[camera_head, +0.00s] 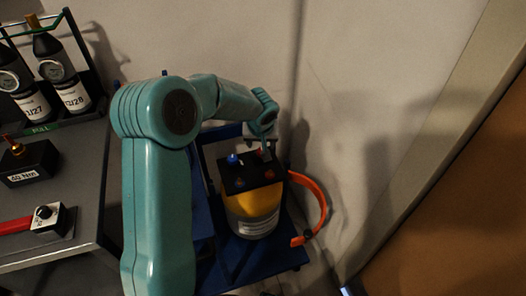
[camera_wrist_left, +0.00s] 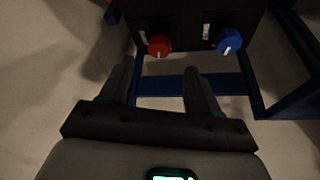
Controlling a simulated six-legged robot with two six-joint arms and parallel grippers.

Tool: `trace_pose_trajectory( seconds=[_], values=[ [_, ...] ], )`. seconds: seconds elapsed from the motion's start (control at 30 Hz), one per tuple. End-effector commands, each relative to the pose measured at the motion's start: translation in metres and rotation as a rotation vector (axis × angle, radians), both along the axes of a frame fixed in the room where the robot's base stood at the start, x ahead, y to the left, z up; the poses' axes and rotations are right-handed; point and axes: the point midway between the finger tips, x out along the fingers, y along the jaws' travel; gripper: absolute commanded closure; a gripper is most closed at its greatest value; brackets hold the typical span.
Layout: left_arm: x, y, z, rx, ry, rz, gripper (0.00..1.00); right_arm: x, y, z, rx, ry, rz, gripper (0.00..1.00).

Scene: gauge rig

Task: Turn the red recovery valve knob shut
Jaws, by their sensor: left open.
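The red knob (camera_wrist_left: 159,45) is on a dark block, beside a blue knob (camera_wrist_left: 229,45), each with a white pointer mark. In the head view the blue knob (camera_head: 233,159) shows at the block's left, and the red knob is mostly hidden by my gripper. My left gripper (camera_wrist_left: 158,68) is open and empty. Its two fingers point toward the red knob, which appears between and just beyond the fingertips, apart from them. In the head view my left gripper (camera_head: 266,146) is over the block's back right. My right gripper is not in view.
The dark block (camera_head: 250,178) tops a yellow and white cylinder (camera_head: 252,215) in a blue frame (camera_head: 290,258). An orange curved hose (camera_head: 322,205) bows out on the right, near the wall. A grey bench (camera_head: 75,180) with bottles (camera_head: 66,85) and a torque block (camera_head: 28,163) is at left.

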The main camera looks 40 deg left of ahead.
Motion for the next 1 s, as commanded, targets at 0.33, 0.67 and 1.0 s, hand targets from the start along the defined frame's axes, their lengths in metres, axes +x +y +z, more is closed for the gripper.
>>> trace_pose_trajectory(
  seconds=[0.33, 0.67, 1.0],
  values=[
    [0.021, 0.016, -0.058, 0.0, 0.0, -0.002, 0.39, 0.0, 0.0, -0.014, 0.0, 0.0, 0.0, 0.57],
    [0.026, 0.018, -0.065, 0.0, -0.001, -0.003, 0.39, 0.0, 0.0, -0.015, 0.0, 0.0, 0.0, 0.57],
    [0.026, 0.018, -0.065, 0.0, -0.001, -0.003, 0.95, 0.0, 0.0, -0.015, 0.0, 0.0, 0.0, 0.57]
  ],
)
